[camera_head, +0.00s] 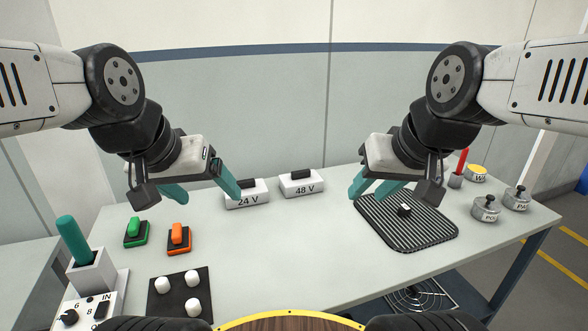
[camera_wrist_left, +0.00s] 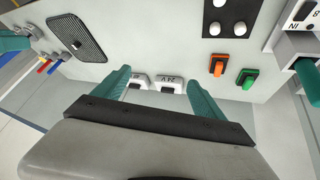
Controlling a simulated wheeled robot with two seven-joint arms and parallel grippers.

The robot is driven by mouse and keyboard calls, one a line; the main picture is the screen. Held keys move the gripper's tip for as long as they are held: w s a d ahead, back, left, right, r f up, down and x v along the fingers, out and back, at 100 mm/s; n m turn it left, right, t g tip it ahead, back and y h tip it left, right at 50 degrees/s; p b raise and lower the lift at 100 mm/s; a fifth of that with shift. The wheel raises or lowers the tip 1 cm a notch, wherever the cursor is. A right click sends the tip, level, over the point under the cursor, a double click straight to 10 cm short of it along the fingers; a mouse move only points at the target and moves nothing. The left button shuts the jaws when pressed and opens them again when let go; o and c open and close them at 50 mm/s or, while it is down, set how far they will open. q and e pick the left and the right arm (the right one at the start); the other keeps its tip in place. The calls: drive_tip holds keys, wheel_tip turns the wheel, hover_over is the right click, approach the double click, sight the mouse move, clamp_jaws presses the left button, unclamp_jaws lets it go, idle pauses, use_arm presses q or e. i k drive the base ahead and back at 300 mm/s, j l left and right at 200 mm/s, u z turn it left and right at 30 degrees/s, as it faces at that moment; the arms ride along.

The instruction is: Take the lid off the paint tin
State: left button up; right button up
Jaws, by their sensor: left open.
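The labels are too small to read fully. My left gripper (camera_head: 208,200) is open and empty above the table near the 24 V box, far left of the tins. My right gripper (camera_head: 363,202) looks open and empty by the ribbed mat, left of the tins.
The ribbed black mat (camera_head: 390,232) bears a small dark-and-white piece (camera_head: 404,210). A red stick in a grey holder (camera_head: 456,181), the 24 V box (camera_head: 246,198), 48 V box (camera_head: 302,186), green and orange switches (camera_head: 179,238) and a teal handle (camera_head: 74,240) stand about. The table's middle front is clear.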

sight(518, 194)
drive_tip(key=z, duration=1.7)
drive_tip(key=i+l+u, duration=0.15)
drive_tip(key=i+l, duration=0.3)
drive_tip(key=i+l+u, duration=0.15)
drive_tip(key=i+l, duration=0.3)
drive_tip(key=i+l+u, duration=0.1)
drive_tip(key=i+l, duration=0.3)
drive_tip(key=l, duration=0.2)
drive_tip(key=i+l+u, duration=0.15)
drive_tip(key=i+l, duration=0.25)
drive_tip(key=l, duration=0.15)
